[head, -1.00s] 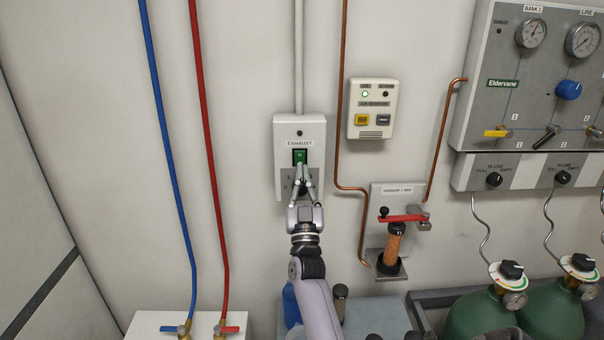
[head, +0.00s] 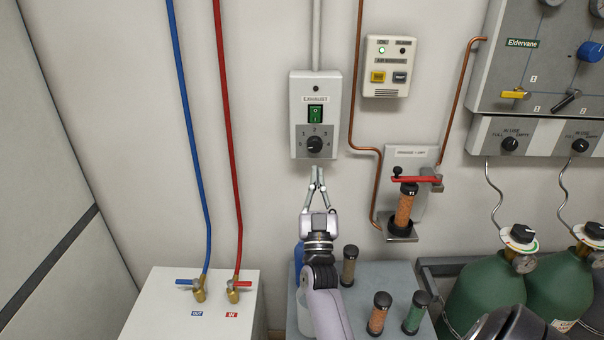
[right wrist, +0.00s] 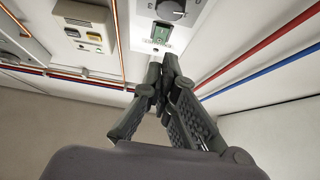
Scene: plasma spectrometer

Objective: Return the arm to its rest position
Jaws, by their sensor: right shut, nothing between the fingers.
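My right gripper (head: 318,170) is shut and empty. Its fingertips point up, just below the white EXHAUST box (head: 315,87) on the wall, and look apart from it. The box carries a green rocker switch (head: 315,113) and a black rotary knob (head: 314,145) on a grey numbered dial. In the right wrist view, the closed fingertips (right wrist: 160,68) show below the green switch (right wrist: 161,33) and the knob (right wrist: 171,10). My left gripper is not in view.
Below my right arm, a grey surface (head: 370,275) holds several capped tubes. A white box (head: 160,295) with blue and red valves stands left. A bracket (head: 400,232) holds an orange tube. Green cylinders (head: 485,290) and a gauge panel (head: 490,85) are right.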

